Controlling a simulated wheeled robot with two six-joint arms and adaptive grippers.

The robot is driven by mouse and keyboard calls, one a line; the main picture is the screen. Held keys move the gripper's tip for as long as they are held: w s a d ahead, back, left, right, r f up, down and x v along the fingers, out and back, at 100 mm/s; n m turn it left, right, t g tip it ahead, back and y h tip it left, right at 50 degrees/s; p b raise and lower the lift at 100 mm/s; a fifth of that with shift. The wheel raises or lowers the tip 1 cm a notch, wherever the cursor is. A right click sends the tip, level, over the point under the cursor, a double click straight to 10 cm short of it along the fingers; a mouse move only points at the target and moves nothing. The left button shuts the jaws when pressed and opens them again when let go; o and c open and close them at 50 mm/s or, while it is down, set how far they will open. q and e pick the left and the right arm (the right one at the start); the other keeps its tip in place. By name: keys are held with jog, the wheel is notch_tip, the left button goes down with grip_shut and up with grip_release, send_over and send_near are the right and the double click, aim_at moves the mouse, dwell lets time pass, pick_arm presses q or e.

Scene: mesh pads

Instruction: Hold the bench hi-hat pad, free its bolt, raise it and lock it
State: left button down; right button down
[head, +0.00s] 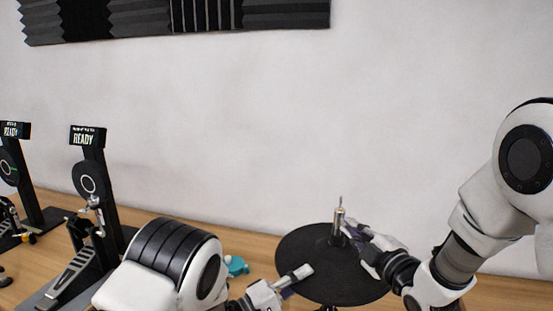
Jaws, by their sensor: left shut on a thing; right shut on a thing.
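The hi-hat pad (308,246) is a round black disc at the lower right of the head view. A silver upright bolt (338,217) with a thin rod tip rises from its middle. My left gripper (298,281) is at the pad's left front edge and is shut on the pad. My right gripper (352,236) comes in from the right above the pad and is shut on the bolt, low on its side. The fingertips' exact contact is small and partly hidden. The stand beneath the pad is mostly out of view.
A teal object (236,265) lies on the wooden bench (251,243) left of the pad. Two black pedal units with upright pads and small screens stand at the left, the nearer one (88,183) reading READY. Dark foam panels (100,20) hang on the white wall behind.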

pick_arm(q)
jog(key=shift+r, duration=0.1)
pick_arm(e)
jog(key=m, duration=0.4)
jog(key=shift+m, duration=0.3)
jog(key=m, duration=0.6)
jog(key=shift+r, duration=0.1)
jog(key=c, duration=1.7)
grip_release()
jog(key=shift+m, duration=1.2)
jog(key=o, duration=0.5)
jog(key=shift+s, duration=0.1)
pick_arm(q)
jog(key=c, duration=1.1)
grip_release()
pick_arm(e)
jog(key=v, duration=1.1)
jog(key=shift+s, duration=0.4)
